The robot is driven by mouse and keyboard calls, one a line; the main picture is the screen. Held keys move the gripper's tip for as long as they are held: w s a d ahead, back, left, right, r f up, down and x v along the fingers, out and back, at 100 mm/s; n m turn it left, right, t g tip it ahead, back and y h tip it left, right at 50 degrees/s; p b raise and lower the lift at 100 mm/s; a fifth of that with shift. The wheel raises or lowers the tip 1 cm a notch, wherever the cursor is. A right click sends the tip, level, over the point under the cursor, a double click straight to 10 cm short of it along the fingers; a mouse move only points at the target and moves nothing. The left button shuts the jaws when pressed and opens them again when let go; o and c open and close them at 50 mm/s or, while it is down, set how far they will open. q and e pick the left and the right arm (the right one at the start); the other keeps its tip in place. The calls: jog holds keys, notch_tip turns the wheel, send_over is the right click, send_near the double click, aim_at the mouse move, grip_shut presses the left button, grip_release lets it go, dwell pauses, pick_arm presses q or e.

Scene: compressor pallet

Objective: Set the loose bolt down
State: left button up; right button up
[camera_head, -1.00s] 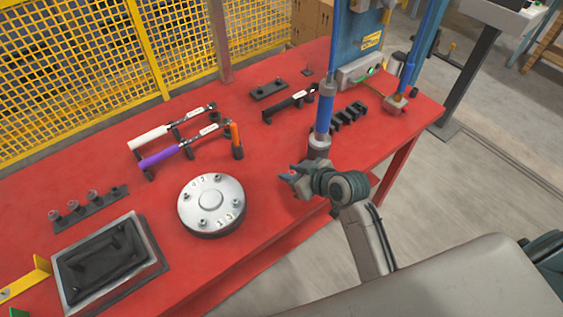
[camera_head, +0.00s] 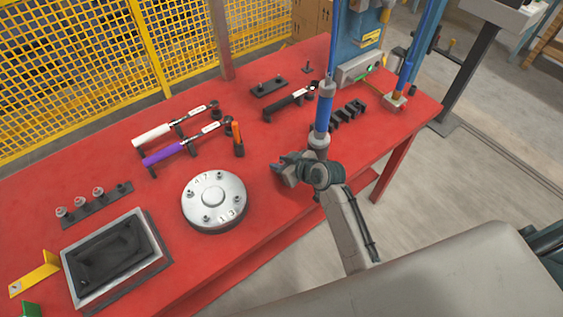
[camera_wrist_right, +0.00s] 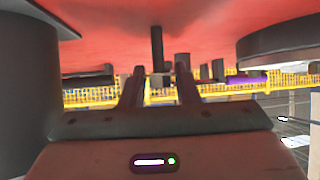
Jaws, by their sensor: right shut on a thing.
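My right gripper (camera_head: 281,172) is over the red table (camera_head: 265,215), to the right of the round metal flange (camera_head: 213,190). In the right wrist view, which shows the table upside down at the top, the gripper's two fingers (camera_wrist_right: 158,82) are shut on a dark bolt (camera_wrist_right: 157,48). The bolt's shank points toward the table surface; whether its end touches the table I cannot tell. In the head view the bolt is hidden by the gripper. My left gripper is not in view.
A blue upright tool (camera_head: 324,115) stands just behind my right wrist. Purple (camera_head: 162,155) and white (camera_head: 151,136) handled wrenches lie on rests at the back left. A dark tray (camera_head: 113,255) is at the front left. Table between flange and gripper is clear.

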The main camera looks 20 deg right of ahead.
jog(key=o, duration=1)
jog(key=b+v, duration=0.2)
jog(key=v, duration=1)
jog(key=shift+d, duration=0.1)
